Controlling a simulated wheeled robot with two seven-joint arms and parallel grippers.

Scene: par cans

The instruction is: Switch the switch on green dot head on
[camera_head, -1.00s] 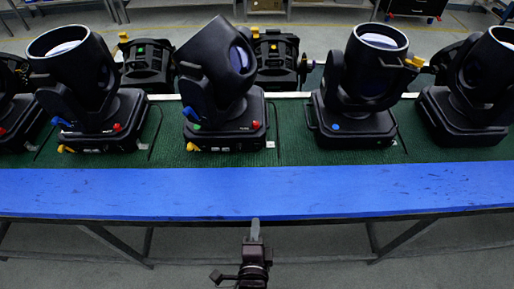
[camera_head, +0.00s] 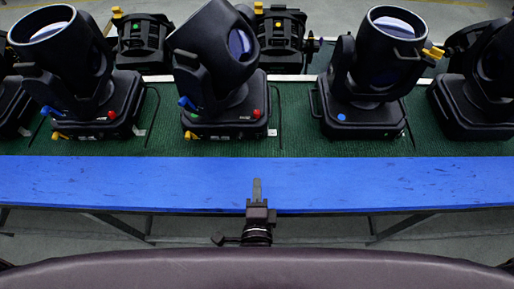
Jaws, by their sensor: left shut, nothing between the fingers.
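The moving head with the green dot (camera_head: 195,119) is the black head (camera_head: 217,62) left of centre in the head view, standing on the green mat. Its base carries a blue part (camera_head: 187,103), a yellow part (camera_head: 191,135) and a red knob (camera_head: 256,113). I cannot tell the state of its switch. My left gripper (camera_head: 257,188) is shut and empty, over the blue front strip, in front of this head and apart from it. My right gripper is not in view.
Similar black heads stand on both sides: one with a red knob (camera_head: 78,62) at left, one with a blue dot (camera_head: 341,117) at right, others at the edges. More black units (camera_head: 280,38) stand behind. The blue strip (camera_head: 400,180) is clear.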

